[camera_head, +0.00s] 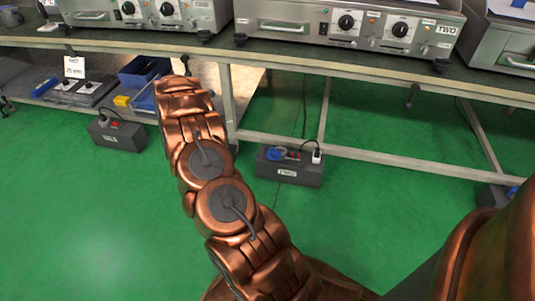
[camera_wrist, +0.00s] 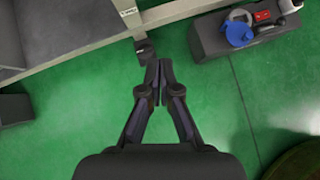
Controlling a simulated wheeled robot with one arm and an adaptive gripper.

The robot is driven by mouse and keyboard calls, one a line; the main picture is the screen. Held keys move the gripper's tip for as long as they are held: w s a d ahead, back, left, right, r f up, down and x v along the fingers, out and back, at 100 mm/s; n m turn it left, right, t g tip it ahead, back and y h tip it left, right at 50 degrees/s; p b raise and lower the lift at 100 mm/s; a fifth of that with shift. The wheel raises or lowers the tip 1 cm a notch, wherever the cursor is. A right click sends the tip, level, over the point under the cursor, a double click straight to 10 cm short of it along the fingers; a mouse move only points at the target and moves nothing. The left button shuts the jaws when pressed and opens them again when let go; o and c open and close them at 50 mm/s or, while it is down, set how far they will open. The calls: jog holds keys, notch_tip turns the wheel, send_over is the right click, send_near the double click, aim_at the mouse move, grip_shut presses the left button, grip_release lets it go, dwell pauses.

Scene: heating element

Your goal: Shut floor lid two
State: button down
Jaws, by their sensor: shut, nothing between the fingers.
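The floor box labelled TWO (camera_head: 288,172) is a dark grey box on the green floor under the bench. On its top left is a blue round lid (camera_head: 274,154). In the wrist view the box (camera_wrist: 205,41) is at the upper right. There the blue lid (camera_wrist: 239,34) lies beside a pale round ring (camera_wrist: 239,15), so it looks swung open. My gripper (camera_wrist: 160,65) is shut and empty in the wrist view, left of the box and apart from the lid. In the head view my arm hides most of it.
A red switch (camera_head: 293,156) and a white plug with a black cable (camera_head: 316,157) are on the box top. Bench rails and legs (camera_head: 229,95) stand close by. Another floor box (camera_head: 117,134) is at left. The floor in front is clear.

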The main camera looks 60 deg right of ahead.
aim_at(274, 156)
jog(key=s+d+f+m+g+y, duration=0.2)
jog(key=s+f+m+g, duration=0.3)
jog(key=s+f+m, duration=0.6)
jog(key=s+d+f+n+b, duration=0.1)
jog(key=s+d+f+b, duration=0.1)
jog(key=s+d+f, duration=0.1)
jog(key=s+d+f+n+b, duration=0.2)
jog(key=s+d+f, duration=0.1)
jog(key=d, duration=0.1)
jog(key=shift+s, duration=0.25)
jog(key=shift+s+d+f+b, duration=0.1)
jog(key=shift+s+d+b, duration=0.3)
jog(key=shift+d, duration=0.4)
jog(key=shift+s+n, duration=0.15)
jog(key=shift+n, duration=0.25)
